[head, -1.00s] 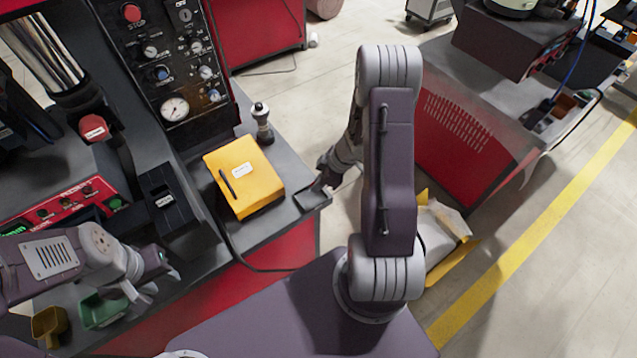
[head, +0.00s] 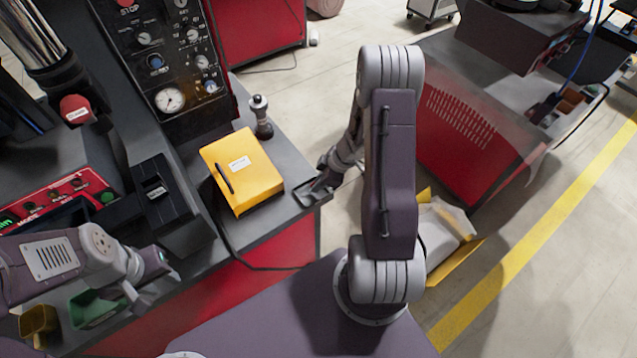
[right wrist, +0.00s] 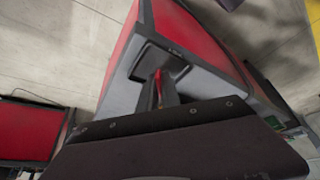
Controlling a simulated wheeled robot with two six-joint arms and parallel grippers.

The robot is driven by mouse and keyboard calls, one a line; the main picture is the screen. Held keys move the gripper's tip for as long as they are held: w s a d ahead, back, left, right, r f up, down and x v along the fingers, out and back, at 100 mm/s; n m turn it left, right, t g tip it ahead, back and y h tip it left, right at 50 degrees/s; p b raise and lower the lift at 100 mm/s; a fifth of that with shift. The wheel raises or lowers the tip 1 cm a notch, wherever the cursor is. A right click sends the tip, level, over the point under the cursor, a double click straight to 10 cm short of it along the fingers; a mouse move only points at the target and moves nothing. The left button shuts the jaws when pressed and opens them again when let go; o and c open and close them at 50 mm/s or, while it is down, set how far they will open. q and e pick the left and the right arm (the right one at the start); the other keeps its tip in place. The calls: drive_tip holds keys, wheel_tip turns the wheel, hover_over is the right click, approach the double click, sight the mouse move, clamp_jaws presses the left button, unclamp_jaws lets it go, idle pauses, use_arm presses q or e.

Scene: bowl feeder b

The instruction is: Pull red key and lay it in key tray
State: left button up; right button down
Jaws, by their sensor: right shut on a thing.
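The key tray (head: 306,195), small and dark, lies at the near right corner of the grey bench top. It also shows in the right wrist view (right wrist: 150,58) as a dark plate with a small label. My right gripper (head: 322,183) is over the tray, pointing down at it. In the right wrist view it is shut on the red key (right wrist: 158,88), a thin red piece between the fingers. Whether the key touches the tray I cannot tell. My left gripper (head: 150,288) hangs at the lower left near the bench's front edge, fingers apart and empty.
The black control panel (head: 165,60) stands at the back left. Green (head: 95,305) and yellow (head: 38,322) bins are at the lower left.

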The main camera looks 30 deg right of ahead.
drive_tip(key=shift+f, duration=0.4)
drive_tip(key=c, duration=1.5)
unclamp_jaws()
drive_tip(key=p+v, duration=0.4)
drive_tip(key=v, duration=0.5)
drive_tip(key=shift+a, duration=0.1)
